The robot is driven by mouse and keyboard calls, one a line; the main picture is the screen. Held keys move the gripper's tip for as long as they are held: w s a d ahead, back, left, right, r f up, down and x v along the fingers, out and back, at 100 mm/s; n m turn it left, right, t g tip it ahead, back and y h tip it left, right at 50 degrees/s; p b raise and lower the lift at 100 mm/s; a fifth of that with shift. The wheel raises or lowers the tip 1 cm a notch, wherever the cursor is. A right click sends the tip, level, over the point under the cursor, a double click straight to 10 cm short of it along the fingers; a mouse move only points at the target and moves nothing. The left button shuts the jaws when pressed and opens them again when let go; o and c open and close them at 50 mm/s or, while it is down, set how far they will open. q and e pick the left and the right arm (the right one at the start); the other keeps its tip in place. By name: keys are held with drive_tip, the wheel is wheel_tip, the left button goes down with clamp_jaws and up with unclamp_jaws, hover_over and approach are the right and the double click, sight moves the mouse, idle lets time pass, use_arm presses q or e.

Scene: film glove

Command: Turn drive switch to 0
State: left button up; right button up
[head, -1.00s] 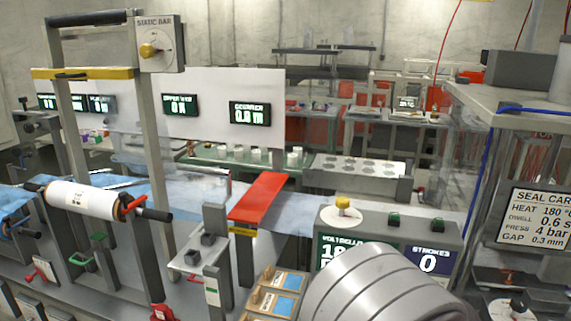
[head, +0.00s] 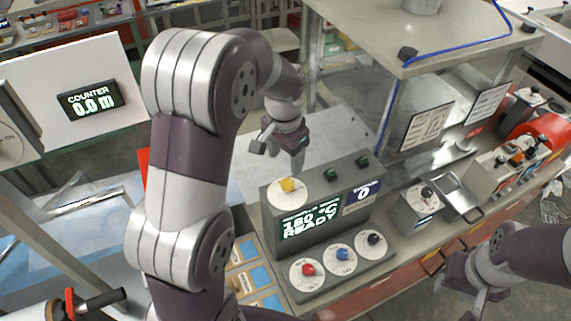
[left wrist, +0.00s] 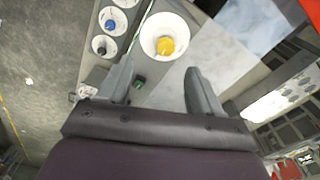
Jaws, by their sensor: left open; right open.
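A grey control console (head: 270,222) stands on the bench, with a yellow knob (head: 288,185) on a white dial at its top left. Its lower ledge has a red knob (head: 307,268), a blue knob (head: 342,253) and a black knob (head: 374,239) on white dials. The dial lettering is too small to tell which is the drive switch. My left gripper (head: 278,152) is open and empty, above and behind the console. In the left wrist view its fingers (left wrist: 162,88) are apart, with the yellow knob (left wrist: 165,46) beyond them. My right gripper (head: 462,286) is open at the lower right.
A display reads 180 °C READY (head: 310,224). A shelf on posts (head: 440,45) stands behind at right. A small box with a black knob (head: 424,205) stands right of the console.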

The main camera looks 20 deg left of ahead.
use_arm(q)
drive_tip(key=w+m, duration=0.1)
drive_tip(key=w, duration=0.3)
drive_tip(key=b, duration=0.4)
hover_over(288, 182)
drive_tip(key=shift+g, duration=0.3)
drive_tip(key=f, duration=0.4)
drive_tip(key=shift+s+d+f, duration=0.1)
drive_tip(key=shift+d+f, duration=0.1)
drive_tip(key=shift+f, duration=0.05)
drive_tip(key=shift+s+a+f+p, duration=0.1)
drive_tip(key=shift+f+p, duration=0.5)
drive_tip(key=shift+p, duration=0.45)
drive_tip(key=f, duration=0.2)
drive_tip(key=f+p, duration=0.1)
drive_tip(key=f, duration=0.1)
drive_tip(key=f+p, duration=0.1)
drive_tip(key=f, duration=0.1)
drive_tip(key=shift+w+a+f, duration=0.1)
drive_tip(key=shift+w+f, duration=0.05)
drive_tip(key=shift+w, duration=0.25)
drive_tip(key=shift+f, duration=0.2)
drive_tip(key=shift+s, duration=0.2)
use_arm(e)
drive_tip(key=shift+d+r, duration=0.15)
drive_tip(key=shift+d, duration=0.3)
use_arm(q)
drive_tip(key=c, duration=1.1)
use_arm(e)
drive_tip(key=shift+a, duration=0.1)
